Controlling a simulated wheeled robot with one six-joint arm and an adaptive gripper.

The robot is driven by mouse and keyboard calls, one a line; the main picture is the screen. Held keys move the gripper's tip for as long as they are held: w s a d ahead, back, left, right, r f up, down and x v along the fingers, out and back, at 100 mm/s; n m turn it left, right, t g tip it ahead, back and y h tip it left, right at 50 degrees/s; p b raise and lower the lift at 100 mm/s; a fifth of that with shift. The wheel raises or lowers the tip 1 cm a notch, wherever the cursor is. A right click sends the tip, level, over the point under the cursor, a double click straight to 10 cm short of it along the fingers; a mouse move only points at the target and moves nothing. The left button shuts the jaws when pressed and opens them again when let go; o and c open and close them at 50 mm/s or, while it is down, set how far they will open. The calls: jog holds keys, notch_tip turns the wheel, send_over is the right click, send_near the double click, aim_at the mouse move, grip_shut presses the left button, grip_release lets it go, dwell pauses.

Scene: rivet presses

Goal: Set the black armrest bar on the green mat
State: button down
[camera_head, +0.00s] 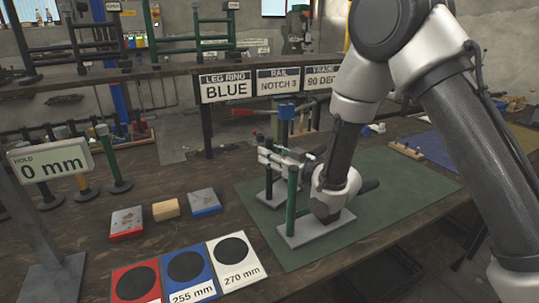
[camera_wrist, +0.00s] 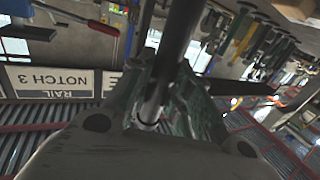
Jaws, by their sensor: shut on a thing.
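The green mat (camera_head: 404,188) lies on the bench right of centre. A frame with a green post (camera_head: 291,205) on a grey foot plate (camera_head: 317,228) stands on it, with a blue-topped part behind. My wrist is low over the mat beside this post and hides much of the frame. In the wrist view my gripper (camera_wrist: 166,76) is shut around a dark round bar, which looks like the black armrest bar (camera_wrist: 181,34).
Three marked squares (camera_head: 187,275) lie at the front edge, with several small blocks (camera_head: 166,209) behind them. A 0 mm display (camera_head: 50,167) stands at left. A sign board (camera_head: 278,84) hangs behind the mat. A pegged wooden strip (camera_head: 407,150) and blue mat (camera_head: 450,148) lie right.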

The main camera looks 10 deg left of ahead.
jog(key=shift+f, duration=0.45)
jog(key=c, duration=1.2)
grip_release()
jog(key=shift+c, duration=0.2)
